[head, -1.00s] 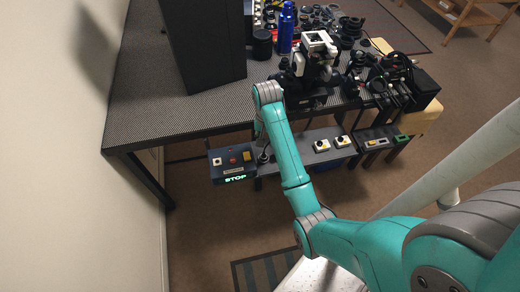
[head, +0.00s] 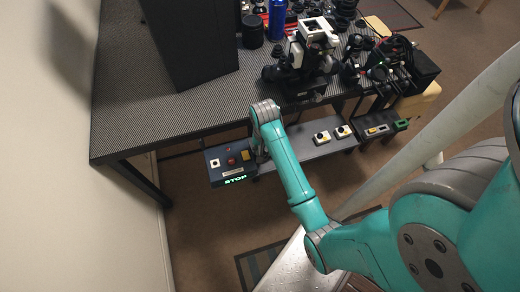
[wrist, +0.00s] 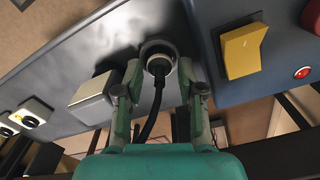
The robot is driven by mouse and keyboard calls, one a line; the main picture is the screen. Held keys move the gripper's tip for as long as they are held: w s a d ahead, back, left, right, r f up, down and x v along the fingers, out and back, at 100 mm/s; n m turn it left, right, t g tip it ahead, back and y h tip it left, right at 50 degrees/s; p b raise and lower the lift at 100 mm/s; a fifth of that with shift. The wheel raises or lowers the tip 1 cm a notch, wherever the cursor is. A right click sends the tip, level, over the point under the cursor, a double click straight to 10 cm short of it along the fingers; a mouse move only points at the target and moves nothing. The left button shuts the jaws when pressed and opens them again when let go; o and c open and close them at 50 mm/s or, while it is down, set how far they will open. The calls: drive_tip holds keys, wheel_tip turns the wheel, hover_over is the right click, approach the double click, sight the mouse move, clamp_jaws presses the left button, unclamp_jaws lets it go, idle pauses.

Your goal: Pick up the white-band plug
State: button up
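In the wrist view a round dark plug with a pale band (wrist: 160,64) sits in the grey panel, and its black cable runs down toward my gripper. My gripper (wrist: 160,80) has one finger on each side of the plug, with the fingertips close to the band. The fingers look spread, and I see no clear contact with the plug. The plug cannot be made out there.
A yellow rocker switch (wrist: 243,50) and a red button (wrist: 302,72) are on the box right of the plug. A metal block (wrist: 92,97) stands close to the left finger. The table (head: 135,105) with lens gear is above the panel shelf (head: 300,152).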

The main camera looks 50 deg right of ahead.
drive_tip(key=shift+f, duration=0.15)
drive_tip(key=c, duration=0.7)
